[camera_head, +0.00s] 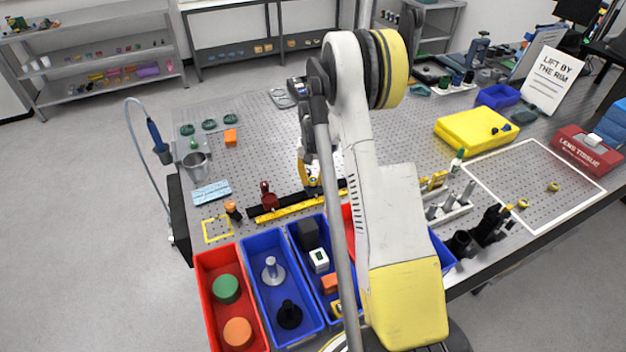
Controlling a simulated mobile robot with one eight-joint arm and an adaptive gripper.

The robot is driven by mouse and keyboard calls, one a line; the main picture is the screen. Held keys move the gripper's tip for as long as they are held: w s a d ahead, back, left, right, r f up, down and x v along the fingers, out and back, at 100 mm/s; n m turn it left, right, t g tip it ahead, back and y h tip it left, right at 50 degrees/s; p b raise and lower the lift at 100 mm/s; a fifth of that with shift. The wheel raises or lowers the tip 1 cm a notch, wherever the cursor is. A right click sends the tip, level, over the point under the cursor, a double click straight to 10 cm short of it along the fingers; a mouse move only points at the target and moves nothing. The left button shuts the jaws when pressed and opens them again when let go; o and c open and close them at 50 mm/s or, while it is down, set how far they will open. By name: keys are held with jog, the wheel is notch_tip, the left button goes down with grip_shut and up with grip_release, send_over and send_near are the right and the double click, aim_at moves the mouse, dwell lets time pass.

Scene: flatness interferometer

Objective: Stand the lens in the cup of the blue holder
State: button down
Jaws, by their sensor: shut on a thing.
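My gripper (309,172) is partly hidden behind my own arm, just left of it, low over the black and yellow rail. A small yellow piece (308,179), which looks like the rim of the lens, shows at its fingertips. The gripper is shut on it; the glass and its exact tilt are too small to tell. I cannot clearly make out the blue holder or its cup; it may be hidden behind the gripper and arm. A red holder (268,199) stands on the rail to the left. Two other small yellow-rimmed pieces (553,187) (522,203) lie at the right.
The perforated table (265,140) has free room behind the rail. Red (205,285) and blue (252,280) bins line its front edge.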

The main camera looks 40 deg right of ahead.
jog(key=shift+s+f+b, duration=0.15)
jog(key=shift+f+b, duration=0.6)
jog(key=shift+f, duration=0.05)
dwell(0.4)
jog(key=c, duration=1)
grip_release()
notch_tip(320, 180, up, 12)
